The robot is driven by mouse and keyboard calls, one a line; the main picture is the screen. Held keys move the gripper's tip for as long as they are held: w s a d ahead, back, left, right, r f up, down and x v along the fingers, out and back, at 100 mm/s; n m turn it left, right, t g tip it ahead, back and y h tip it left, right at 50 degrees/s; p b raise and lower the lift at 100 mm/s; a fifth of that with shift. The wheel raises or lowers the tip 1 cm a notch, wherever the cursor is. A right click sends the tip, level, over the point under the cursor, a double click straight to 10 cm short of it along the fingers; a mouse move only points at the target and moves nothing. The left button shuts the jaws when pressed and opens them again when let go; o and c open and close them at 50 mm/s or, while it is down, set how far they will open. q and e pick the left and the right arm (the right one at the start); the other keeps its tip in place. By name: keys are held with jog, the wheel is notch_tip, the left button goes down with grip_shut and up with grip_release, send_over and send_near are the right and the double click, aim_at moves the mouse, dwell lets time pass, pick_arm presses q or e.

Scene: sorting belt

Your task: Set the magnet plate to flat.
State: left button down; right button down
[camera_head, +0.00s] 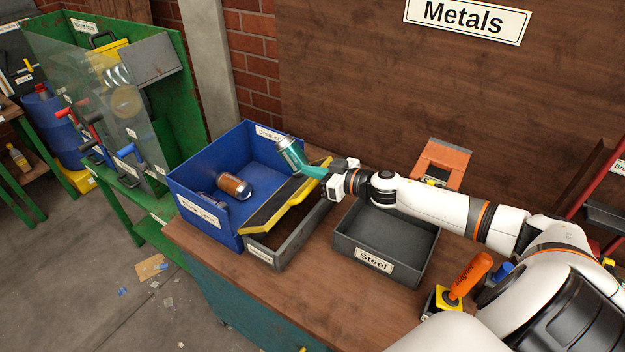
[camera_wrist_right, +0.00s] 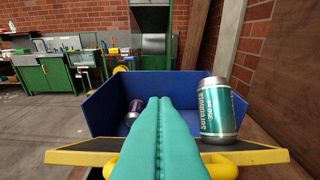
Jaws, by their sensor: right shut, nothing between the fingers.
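The dark plate with yellow edges (camera_head: 268,212) lies between the blue bin and a grey box; I take it as the magnet plate. In the right wrist view the plate (camera_wrist_right: 80,155) shows almost edge-on, with yellow handle parts below its near edge. I cannot tell its exact slope. A teal and silver can (camera_head: 289,153) stands at the plate's far end; it also shows in the wrist view (camera_wrist_right: 216,110). My right gripper (camera_head: 308,170) is shut and empty, its teal fingers above the plate beside the can. My left gripper is out of view.
The blue bin (camera_head: 184,208) holds a brown can (camera_head: 234,187). The grey box (camera_head: 262,257) stands in front of the plate. The Steel tray (camera_head: 365,260) is empty under my right arm. An orange magnet lever (camera_head: 470,275) stands at right.

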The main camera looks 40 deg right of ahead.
jog(key=shift+w+a, duration=0.2)
jog(key=shift+w, duration=0.3)
notch_tip(320, 180, down, 2)
jog(key=shift+w+f+p, duration=0.15)
jog(key=shift+f+p, duration=0.1)
jog(key=shift+p, duration=0.05)
jog(key=shift+s+d+f, duration=0.2)
jog(key=shift+s+f, duration=0.45)
jog(key=shift+f, duration=0.1)
jog(key=shift+f, duration=0.1)
